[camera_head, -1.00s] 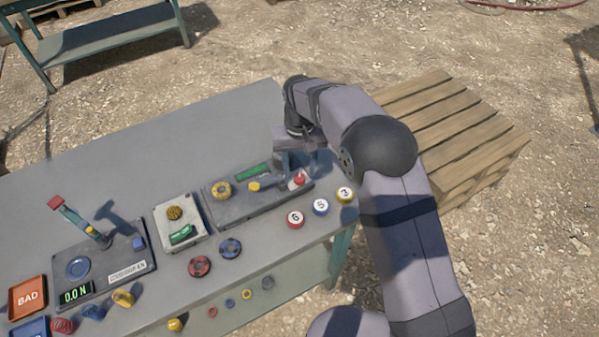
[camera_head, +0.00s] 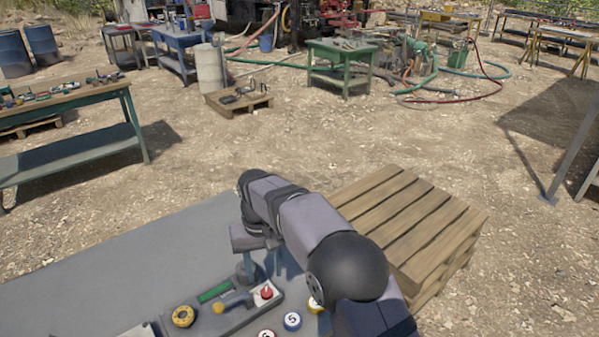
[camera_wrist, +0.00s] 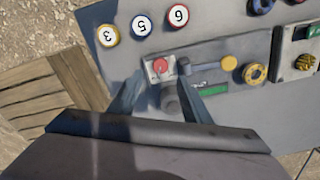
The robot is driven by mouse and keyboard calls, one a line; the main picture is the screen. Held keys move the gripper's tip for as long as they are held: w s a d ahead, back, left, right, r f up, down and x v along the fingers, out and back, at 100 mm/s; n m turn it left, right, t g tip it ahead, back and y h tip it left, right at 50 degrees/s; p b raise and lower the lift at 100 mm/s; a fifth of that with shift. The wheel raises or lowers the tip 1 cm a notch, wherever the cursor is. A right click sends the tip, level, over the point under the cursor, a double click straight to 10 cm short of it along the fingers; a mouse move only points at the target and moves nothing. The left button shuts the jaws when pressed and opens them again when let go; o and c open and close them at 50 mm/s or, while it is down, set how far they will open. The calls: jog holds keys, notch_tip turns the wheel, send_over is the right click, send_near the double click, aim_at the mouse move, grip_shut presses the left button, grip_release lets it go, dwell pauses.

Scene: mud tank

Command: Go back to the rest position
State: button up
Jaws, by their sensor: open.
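My gripper (camera_head: 262,270) is above the grey table (camera_head: 120,265), near the right end of the grey panel (camera_head: 222,318). In the wrist view its two fingers (camera_wrist: 158,98) are apart, with the red button (camera_wrist: 160,66) on its white plate showing beyond and between them. Nothing is held between the fingers. The red button also shows in the head view (camera_head: 267,293), just below the gripper. The panel also carries a green strip (camera_wrist: 212,90), a lever with a yellow knob (camera_wrist: 229,63) and a yellow ring (camera_wrist: 255,74).
Numbered discs 3 (camera_wrist: 108,36), 5 (camera_wrist: 141,24) and 6 (camera_wrist: 178,15) lie beside the panel. A wooden pallet stack (camera_head: 400,215) stands right of the table. Open gravel lies beyond, with a green workbench (camera_head: 340,62) farther back.

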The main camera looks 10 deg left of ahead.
jog(key=s+d+r+m, duration=0.1)
jog(key=s+d, duration=0.2)
jog(key=d, duration=0.6)
jog(key=s+d+r+m, duration=0.1)
jog(key=s+d, duration=0.2)
jog(key=d, duration=0.7)
jog(key=s+d+f+m, duration=0.2)
jog(key=s+d+f, duration=0.2)
jog(key=s+d, duration=0.7)
jog(key=s, duration=0.4)
jog(key=shift+d+m, duration=0.25)
jog(key=shift+m, duration=0.05)
jog(key=shift+c, duration=0.2)
